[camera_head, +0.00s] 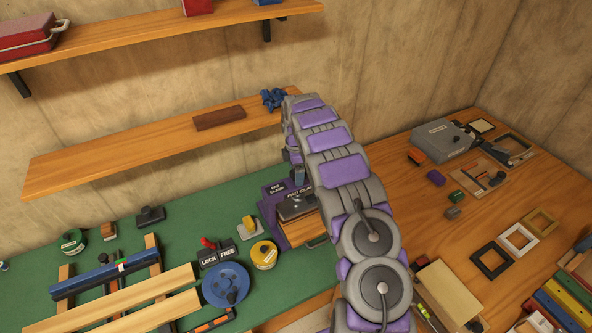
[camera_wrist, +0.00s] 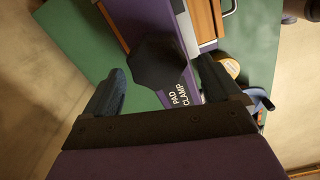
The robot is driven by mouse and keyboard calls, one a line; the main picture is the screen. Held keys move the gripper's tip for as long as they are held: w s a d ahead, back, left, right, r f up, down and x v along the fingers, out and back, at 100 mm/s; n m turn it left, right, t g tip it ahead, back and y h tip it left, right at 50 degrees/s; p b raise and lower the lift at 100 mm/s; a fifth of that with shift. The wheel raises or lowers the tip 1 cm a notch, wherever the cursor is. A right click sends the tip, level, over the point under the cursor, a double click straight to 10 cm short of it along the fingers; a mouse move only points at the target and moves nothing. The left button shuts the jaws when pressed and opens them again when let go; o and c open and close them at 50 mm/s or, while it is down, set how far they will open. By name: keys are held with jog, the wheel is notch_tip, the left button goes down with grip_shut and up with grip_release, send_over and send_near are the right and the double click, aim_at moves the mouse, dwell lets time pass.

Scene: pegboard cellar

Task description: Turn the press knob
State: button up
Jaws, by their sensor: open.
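The purple press (camera_head: 270,205), labelled PAD CLAMP, stands on the green bench top. It also shows in the wrist view (camera_wrist: 128,18). A dark faceted piece (camera_wrist: 160,62), which looks like the press knob, lies between my fingers in the wrist view, beside the PAD CLAMP label (camera_wrist: 184,108). My gripper (camera_wrist: 160,72) is open, with one finger on each side of the dark piece; I cannot tell whether either touches it. In the head view my arm arches down over the press and hides part of it; the knob is not clear there.
A wooden shelf (camera_head: 110,155) with a brown block (camera_head: 219,118) and blue item (camera_head: 273,98) runs behind the press. A yellow spool (camera_head: 264,254), blue wheel (camera_head: 226,285) and LOCK/FREE plate (camera_head: 217,254) stand nearby. The wooden bench (camera_head: 395,190) at right holds frames and small blocks.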

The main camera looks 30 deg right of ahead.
jog(key=shift+d+f, duration=0.1)
jog(key=shift+d, duration=0.5)
jog(key=shift+c, duration=0.5)
jog(key=shift+d, duration=0.3)
jog(key=shift+c, duration=1.4)
jog(key=shift+a, duration=0.4)
jog(key=c, duration=0.5)
jog(key=shift+c, duration=0.9)
